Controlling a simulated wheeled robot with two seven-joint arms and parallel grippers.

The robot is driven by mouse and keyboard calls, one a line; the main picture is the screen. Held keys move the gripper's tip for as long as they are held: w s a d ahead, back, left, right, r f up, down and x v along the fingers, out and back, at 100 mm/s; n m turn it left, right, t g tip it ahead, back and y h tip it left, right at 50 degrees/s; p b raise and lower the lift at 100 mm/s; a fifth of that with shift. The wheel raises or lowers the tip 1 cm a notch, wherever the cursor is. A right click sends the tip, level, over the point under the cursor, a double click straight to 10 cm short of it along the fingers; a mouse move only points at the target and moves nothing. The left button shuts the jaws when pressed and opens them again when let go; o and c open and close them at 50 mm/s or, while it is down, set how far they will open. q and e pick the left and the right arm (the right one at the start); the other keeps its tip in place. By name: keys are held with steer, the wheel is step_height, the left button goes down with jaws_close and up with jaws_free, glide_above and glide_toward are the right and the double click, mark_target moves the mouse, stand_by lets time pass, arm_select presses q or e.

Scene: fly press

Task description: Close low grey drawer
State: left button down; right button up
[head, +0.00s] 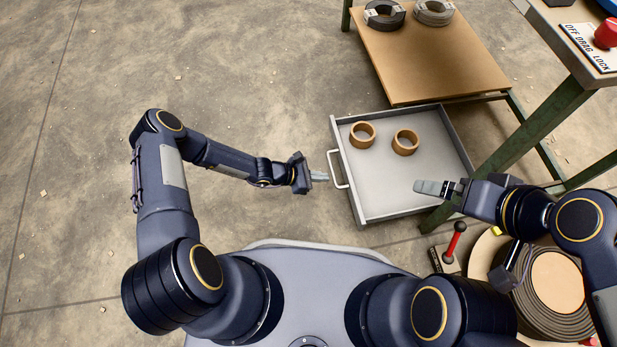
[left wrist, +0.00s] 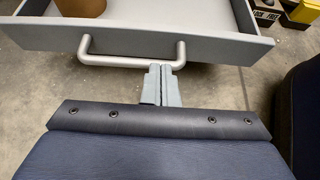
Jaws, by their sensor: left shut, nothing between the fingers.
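The low grey drawer (head: 385,205) stands pulled out in the head view, with its white bar handle (head: 337,169) on its left side. Two tan rings (head: 362,135) and (head: 405,142) lie inside it. My left gripper (head: 322,176) is shut and empty, with its fingertips just short of the handle. In the left wrist view the fingertips (left wrist: 160,72) reach the handle (left wrist: 130,62) near its right end; I cannot tell whether they touch. The drawer front (left wrist: 225,50) spans that view. My right gripper (head: 430,187) is over the drawer's near right part, its fingers seemingly together.
A wooden shelf (head: 430,60) with two wire coils sits behind the drawer. A green-legged bench (head: 545,125) with a red knob stands at right. A red-handled lever (head: 455,240) and a large coil (head: 550,310) are at lower right. The floor at left is clear.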

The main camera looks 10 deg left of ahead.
mark_target(347, 176)
arm_select(q)
steer(key=x, duration=0.1)
steer(key=b+x, duration=0.1)
steer(key=x, duration=0.1)
steer(key=r+x, duration=0.1)
steer(key=shift+w+d+f, duration=0.15)
steer(key=shift+d, duration=0.3)
steer(key=shift+w+d+b, duration=0.2)
steer(key=shift+d+b, duration=0.25)
steer(key=shift+d, duration=0.2)
steer(key=shift+d, duration=0.1)
